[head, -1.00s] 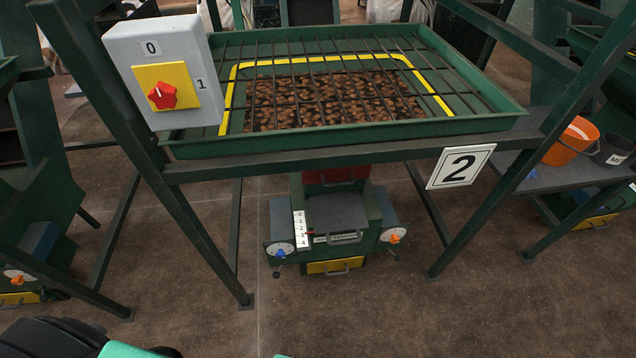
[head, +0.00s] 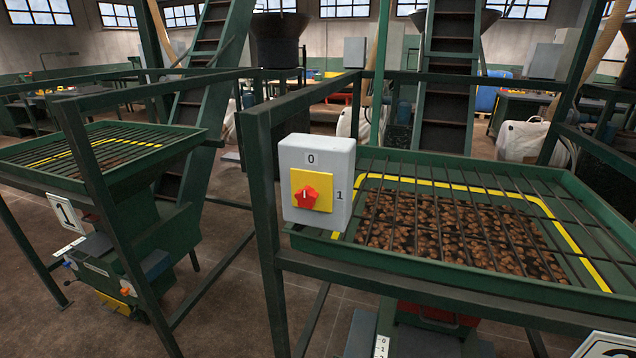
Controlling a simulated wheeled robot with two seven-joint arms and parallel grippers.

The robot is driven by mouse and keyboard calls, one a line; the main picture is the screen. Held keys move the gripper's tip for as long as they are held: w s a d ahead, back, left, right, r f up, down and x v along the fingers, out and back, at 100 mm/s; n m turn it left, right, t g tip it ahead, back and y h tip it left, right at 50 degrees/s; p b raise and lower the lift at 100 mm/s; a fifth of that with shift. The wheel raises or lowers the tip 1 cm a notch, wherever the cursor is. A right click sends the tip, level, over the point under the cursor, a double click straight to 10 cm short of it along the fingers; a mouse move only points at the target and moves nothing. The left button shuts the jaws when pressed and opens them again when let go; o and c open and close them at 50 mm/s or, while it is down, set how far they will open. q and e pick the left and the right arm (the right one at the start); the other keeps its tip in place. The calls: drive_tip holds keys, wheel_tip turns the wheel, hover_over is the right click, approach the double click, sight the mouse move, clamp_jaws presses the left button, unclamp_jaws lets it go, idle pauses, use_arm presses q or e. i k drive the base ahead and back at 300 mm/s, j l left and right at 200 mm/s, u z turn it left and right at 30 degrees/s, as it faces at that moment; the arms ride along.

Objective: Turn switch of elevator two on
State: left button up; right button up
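The elevator two switch is a light grey box (head: 335,165) fixed on the green frame left of the nut-filled tray. It carries a yellow plate (head: 324,188) with a red star-shaped knob (head: 307,197). A "0" label is above the plate and a "1" label is to its right. The small white mark on the knob appears to point up, towards 0. The "2" sign (head: 606,349) is cut off at the bottom right. Neither of my grippers is in view, and nothing touches the knob.
The green tray (head: 590,297) with bars over brown nuts fills the right side. A green post (head: 265,215) stands just left of the switch. Machine "1" with its sign (head: 65,212) stands at left. Open brown floor (head: 215,285) lies between the two machines.

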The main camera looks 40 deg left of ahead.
sight(306, 197)
drive_tip(key=j+u, duration=0.1)
drive_tip(key=u, duration=1.05)
